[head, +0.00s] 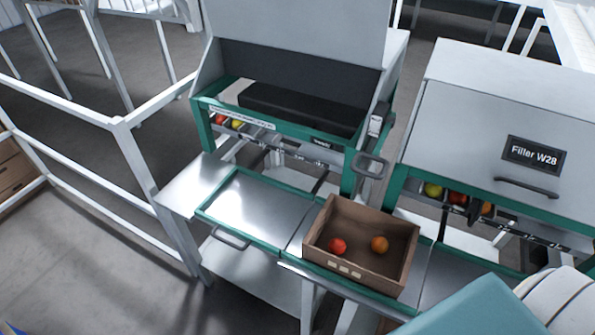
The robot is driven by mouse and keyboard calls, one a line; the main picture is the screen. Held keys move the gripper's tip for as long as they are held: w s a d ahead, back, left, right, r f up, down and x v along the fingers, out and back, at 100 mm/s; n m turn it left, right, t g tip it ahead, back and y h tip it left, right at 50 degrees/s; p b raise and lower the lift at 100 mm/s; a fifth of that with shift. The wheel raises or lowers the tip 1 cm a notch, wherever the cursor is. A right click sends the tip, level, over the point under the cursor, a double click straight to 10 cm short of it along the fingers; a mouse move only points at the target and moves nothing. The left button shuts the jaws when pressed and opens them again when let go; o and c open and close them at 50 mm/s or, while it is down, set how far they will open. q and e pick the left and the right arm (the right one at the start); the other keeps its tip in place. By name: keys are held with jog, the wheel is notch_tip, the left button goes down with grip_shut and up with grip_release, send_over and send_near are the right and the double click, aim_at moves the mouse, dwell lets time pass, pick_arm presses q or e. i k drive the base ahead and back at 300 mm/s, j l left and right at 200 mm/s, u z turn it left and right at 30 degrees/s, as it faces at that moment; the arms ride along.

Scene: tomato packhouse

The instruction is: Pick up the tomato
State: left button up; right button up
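A red tomato (338,246) lies inside a brown open box (356,274), toward its left front. An orange tomato (379,244) lies in the same box, to the right of the red one and apart from it. The box sits on a green-edged metal shelf in front of the machines. Neither of my grippers is in view.
An empty metal tray (258,208) with a green rim lies left of the box. Filler W28 (480,125) stands at the right, with several fruits in its lower slot. White railings (80,109) stand at the left. A teal panel (475,312) fills the lower right.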

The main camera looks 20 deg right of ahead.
aim_at(337, 247)
jog(key=z, duration=1.15)
